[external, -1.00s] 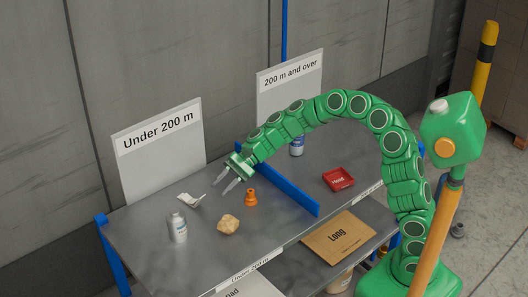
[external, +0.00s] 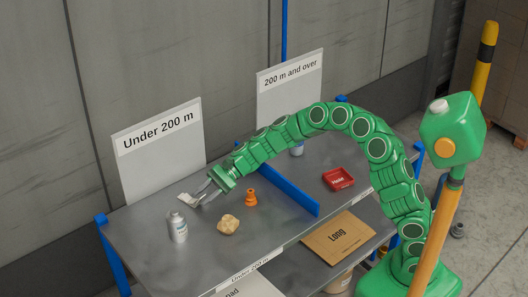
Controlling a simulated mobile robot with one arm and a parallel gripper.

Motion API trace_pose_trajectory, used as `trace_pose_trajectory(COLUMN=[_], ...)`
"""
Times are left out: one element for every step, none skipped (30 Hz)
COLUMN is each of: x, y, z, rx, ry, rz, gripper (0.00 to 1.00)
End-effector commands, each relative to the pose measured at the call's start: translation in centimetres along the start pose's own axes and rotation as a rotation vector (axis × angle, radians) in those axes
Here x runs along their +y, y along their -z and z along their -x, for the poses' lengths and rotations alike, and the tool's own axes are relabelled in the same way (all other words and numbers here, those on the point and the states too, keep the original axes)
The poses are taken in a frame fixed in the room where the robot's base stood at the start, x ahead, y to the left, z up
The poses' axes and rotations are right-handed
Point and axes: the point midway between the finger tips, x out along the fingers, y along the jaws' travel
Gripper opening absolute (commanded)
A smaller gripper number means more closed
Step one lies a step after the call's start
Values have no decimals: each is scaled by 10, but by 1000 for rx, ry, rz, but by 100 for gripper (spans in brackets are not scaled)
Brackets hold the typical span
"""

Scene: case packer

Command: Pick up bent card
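The bent card (external: 186,199) is a small pale folded piece on the left half of the grey table, behind the white canister. My gripper (external: 200,197) is low over the table at the card's right side. Its two grey fingers are spread apart, and their tips are beside or over the card. I cannot tell whether they touch it. Part of the card is hidden by the fingers.
A white canister (external: 178,227), a tan lump (external: 228,224) and an orange cone-like piece (external: 250,197) stand nearby. A blue divider (external: 280,181) splits the table. A red tray (external: 338,179) lies right of it. The "Under 200 m" sign (external: 160,150) stands behind.

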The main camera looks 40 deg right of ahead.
Motion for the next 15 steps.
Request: trace_pose_trajectory(x=[2,3,4,3,3,3,3,3,3,3,3,2,2,2,2], y=[-1,-2,-3,-2,-2,-2,-3,-3,-3,-3,-3,-3,-3,-3,-3], z=[-7,-12,-17,-20,-24,-28,-31,-33,-34,-35,-35,-35,-35,-35,-35], rx=[-1,-1,-1,-1,-1,-1,-1,-1,-1,-1,-1,-1,-1,-1,-1], ry=[-2,-3,-2,-2,-1,-2,-2,-2,-1,-1,-1,0,0,0,0], rz=[0,0,-1,-1,-1,0,0,0,0,0,0,0,0,0,0], gripper=[34,34,34,34,34,34,34,34,34,34,34,34,34,34,34])
